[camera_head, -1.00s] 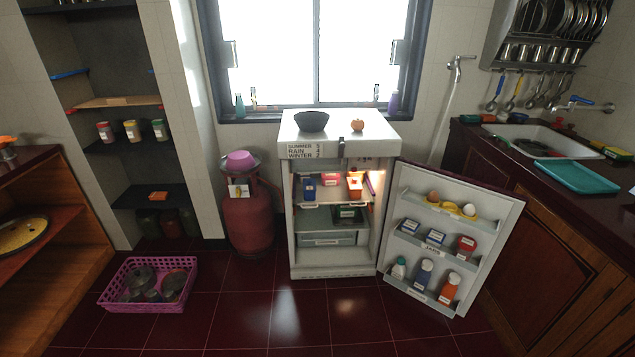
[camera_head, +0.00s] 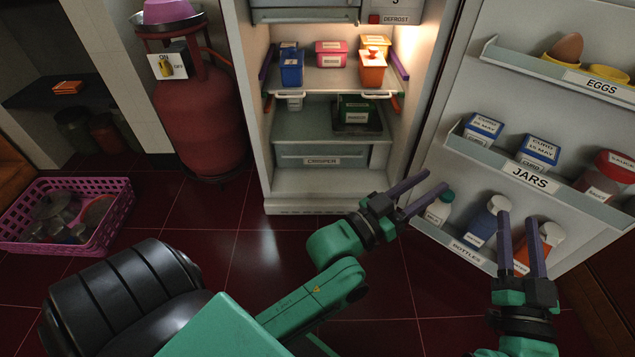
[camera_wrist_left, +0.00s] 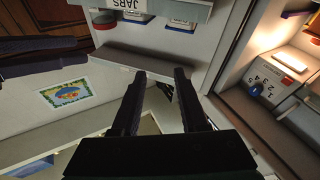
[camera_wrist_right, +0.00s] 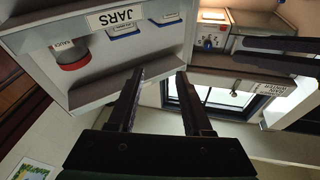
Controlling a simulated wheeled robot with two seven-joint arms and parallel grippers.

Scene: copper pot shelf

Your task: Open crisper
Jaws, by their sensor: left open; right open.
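The crisper (camera_head: 321,154) is a grey-green drawer with a "CRISPER" label, low inside the open fridge (camera_head: 318,207) in the head view. It appears shut in its bay. My left gripper (camera_head: 421,195) is open and empty, in front of the fridge's lower right corner and by the open door, apart from the crisper. Its fingers also show in the left wrist view (camera_wrist_left: 158,85). My right gripper (camera_head: 520,235) is open and empty in front of the door's bottle shelf. Its fingers show in the right wrist view (camera_wrist_right: 158,88). Neither wrist view shows the crisper.
The fridge door (camera_head: 445,171) stands open on the right with jars, bottles and eggs on its shelves. A green box (camera_head: 355,107) sits above the crisper. A red gas cylinder (camera_head: 199,110) and pink basket (camera_head: 112,225) stand left.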

